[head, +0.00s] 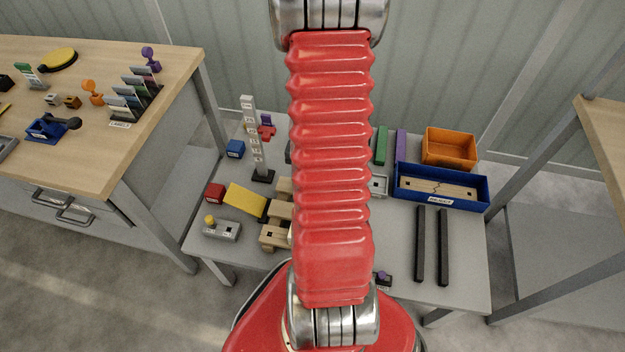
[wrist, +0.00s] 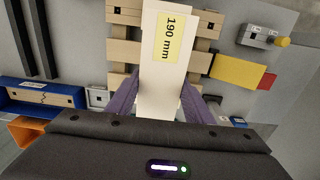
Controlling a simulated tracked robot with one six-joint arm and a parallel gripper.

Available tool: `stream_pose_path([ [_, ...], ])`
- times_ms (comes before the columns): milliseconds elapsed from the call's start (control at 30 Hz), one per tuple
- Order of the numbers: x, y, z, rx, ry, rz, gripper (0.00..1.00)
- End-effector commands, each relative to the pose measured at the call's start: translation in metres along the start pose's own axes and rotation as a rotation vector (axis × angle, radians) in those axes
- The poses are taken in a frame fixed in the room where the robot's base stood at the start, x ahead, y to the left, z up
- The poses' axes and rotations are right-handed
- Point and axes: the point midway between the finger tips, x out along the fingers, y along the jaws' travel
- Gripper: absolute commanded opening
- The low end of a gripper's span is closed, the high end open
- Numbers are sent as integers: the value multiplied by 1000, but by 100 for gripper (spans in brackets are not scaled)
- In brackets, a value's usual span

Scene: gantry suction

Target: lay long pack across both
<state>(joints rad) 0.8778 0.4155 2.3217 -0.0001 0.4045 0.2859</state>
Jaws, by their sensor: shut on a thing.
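My gripper (wrist: 160,103) has purple fingers shut on the sides of a long white pack with a yellow "190 mm" label (wrist: 167,38), seen in the wrist view. Pale wooden slatted pieces (wrist: 123,50) lie beneath the pack and show on both its left and right; whether the pack touches them or hangs above, I cannot tell. In the head view the wooden pieces (head: 275,236) show left of my red arm, which hides my gripper and most of the pack.
A blue tray labelled "REJECT" (head: 478,203) holds a cracked wooden piece. An orange bin (head: 450,163) stands behind it, with two black bars (head: 420,245) in front. A labelled tower (head: 252,140), yellow block (head: 246,200) and red block (head: 214,193) stand left. A wooden bench (head: 100,155) is further left.

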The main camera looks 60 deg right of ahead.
Motion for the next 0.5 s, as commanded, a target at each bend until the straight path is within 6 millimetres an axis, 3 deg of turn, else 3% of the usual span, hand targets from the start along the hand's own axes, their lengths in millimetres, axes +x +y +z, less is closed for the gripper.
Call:
stream_pose_path([
  [500,23,0,1,-1,-2,0,10],
])
